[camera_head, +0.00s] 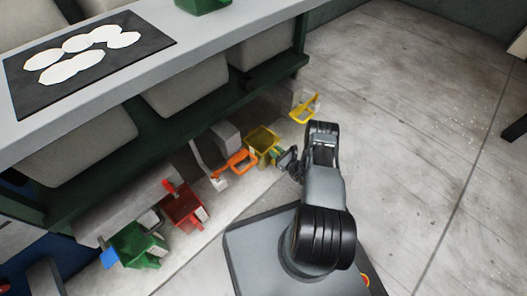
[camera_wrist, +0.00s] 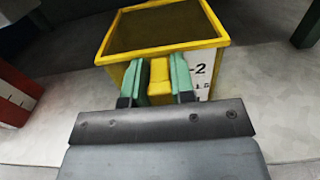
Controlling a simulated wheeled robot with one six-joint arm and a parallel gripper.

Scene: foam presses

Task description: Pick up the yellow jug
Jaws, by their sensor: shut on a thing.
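The yellow jug (camera_head: 262,136) stands open-topped on the light ledge below the bench, just left of my arm's end. It also shows in the wrist view (camera_wrist: 120,75), with its square rim and dark inside at the top and a white label on its right side. My gripper (camera_wrist: 159,78) has its green fingers on both sides of the jug's yellow handle, shut on it. In the head view my gripper (camera_head: 280,156) is at the jug's near right side. The jug looks upright; I cannot tell whether it is clear of the floor.
An orange-handled thing (camera_head: 238,163), a red jug (camera_head: 183,207) and a green jug (camera_head: 138,246) stand in a row to the left. A yellow handle-like thing (camera_head: 304,110) lies beyond. The bench edge (camera_head: 220,57) overhangs behind. Open floor (camera_head: 425,120) lies right.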

